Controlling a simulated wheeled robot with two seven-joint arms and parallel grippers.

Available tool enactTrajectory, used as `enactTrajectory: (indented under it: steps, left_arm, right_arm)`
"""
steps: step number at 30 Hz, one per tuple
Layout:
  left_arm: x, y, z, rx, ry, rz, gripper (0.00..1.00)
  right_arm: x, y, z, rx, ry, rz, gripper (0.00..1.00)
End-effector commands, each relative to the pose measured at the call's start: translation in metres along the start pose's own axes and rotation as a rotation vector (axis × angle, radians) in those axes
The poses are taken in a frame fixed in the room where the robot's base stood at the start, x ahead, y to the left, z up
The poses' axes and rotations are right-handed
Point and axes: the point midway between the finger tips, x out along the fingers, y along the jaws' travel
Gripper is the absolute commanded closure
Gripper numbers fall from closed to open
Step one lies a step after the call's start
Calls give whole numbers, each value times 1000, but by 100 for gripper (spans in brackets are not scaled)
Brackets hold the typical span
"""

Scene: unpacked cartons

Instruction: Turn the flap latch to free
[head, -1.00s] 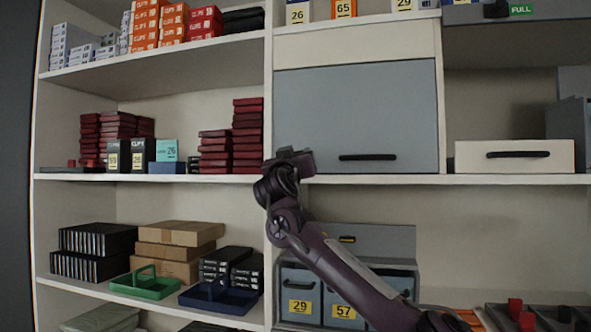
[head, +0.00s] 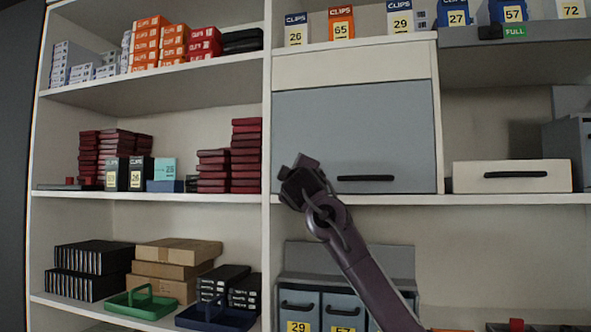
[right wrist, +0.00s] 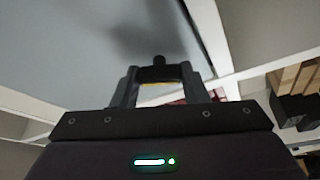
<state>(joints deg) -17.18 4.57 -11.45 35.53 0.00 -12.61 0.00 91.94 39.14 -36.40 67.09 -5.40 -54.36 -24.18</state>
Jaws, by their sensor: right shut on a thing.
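The grey-blue flap (head: 355,125) covers the middle compartment and looks closed, with a black bar handle (head: 365,178) near its lower edge. My right gripper (head: 301,168) is at the flap's lower left part, left of the handle. In the right wrist view its fingers (right wrist: 158,74) are shut on a small dark knob, the latch (right wrist: 158,61), which shows between and just past the fingertips against the flap's surface. A thin yellow strip shows below the knob. In the head view the gripper hides the latch; I cannot tell its turn angle. My left gripper is not in view.
Dark red boxes (head: 246,155) stand stacked just left of the divider. A white drawer (head: 512,175) is to the right. Grey bins (head: 300,305) stand on the shelf below, under my right arm. Clip boxes (head: 341,23) stand above the flap.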

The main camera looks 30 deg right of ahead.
Motion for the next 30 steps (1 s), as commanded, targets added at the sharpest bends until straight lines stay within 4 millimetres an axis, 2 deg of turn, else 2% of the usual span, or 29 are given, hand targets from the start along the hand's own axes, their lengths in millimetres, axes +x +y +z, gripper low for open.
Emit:
enactTrajectory:
  steps: [1, 3, 15, 30]
  left_arm:
    - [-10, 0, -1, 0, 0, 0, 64]
    - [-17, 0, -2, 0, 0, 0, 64]
    - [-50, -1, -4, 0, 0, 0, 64]
    - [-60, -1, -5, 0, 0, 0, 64]
  right_arm:
    - [1, 5, -2, -39, 0, -16, 83]
    - [1, 5, -2, -98, 0, -41, 83]
    - [1, 5, -2, -354, 0, -147, 83]
    - [0, 2, -1, -447, 0, -185, 83]
